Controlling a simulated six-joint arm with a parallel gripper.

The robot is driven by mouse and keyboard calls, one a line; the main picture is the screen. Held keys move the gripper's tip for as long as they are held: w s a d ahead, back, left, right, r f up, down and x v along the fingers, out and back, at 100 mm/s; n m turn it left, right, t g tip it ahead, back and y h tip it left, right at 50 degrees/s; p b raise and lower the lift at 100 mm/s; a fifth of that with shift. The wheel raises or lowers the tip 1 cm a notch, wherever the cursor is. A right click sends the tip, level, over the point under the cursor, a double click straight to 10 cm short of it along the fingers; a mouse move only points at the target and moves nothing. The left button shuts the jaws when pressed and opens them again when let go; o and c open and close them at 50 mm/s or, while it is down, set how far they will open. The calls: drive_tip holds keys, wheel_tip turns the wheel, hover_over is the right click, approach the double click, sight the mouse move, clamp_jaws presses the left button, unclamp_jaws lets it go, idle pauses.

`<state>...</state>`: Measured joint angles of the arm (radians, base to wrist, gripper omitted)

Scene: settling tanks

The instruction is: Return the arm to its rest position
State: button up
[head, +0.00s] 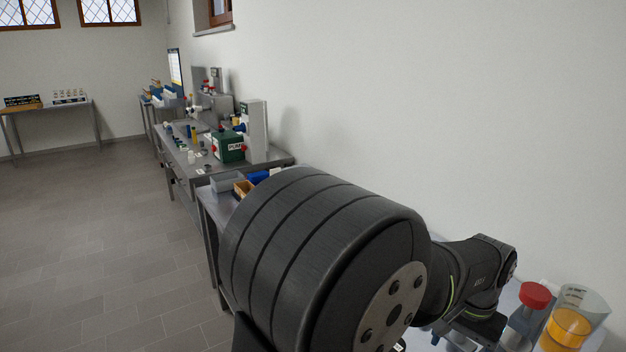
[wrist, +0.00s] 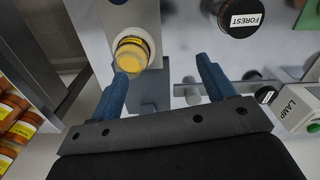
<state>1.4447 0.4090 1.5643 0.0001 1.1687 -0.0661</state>
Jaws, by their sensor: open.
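My gripper (wrist: 165,82) shows in the wrist view with its two blue fingers spread apart. Nothing is between the fingers. A yellow-topped jar (wrist: 131,54) is just beyond the left fingertip; I cannot tell whether they touch. In the head view my dark arm fills the lower middle and reaches to the lower right. The gripper's fingers are hidden there.
In the head view, a red-capped bottle (head: 526,312) and a clear beaker with orange contents (head: 572,322) stand at the lower right. In the wrist view, a "FOREST" container (wrist: 240,17) and a "LAMP" box (wrist: 297,110) are at right. Floor (head: 110,240) at left is clear.

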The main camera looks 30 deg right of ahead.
drive_tip(key=w, duration=0.8)
drive_tip(key=w+a+f, duration=0.1)
drive_tip(key=w, duration=0.3)
drive_tip(key=w+a+f, duration=0.1)
drive_tip(key=w+a, duration=0.2)
drive_tip(key=w, duration=0.7)
drive_tip(key=shift+w+a, duration=0.35)
drive_tip(key=shift+f, duration=0.1)
drive_tip(key=o, duration=0.6)
drive_tip(key=shift+c, duration=0.2)
drive_tip(key=shift+s, duration=0.1)
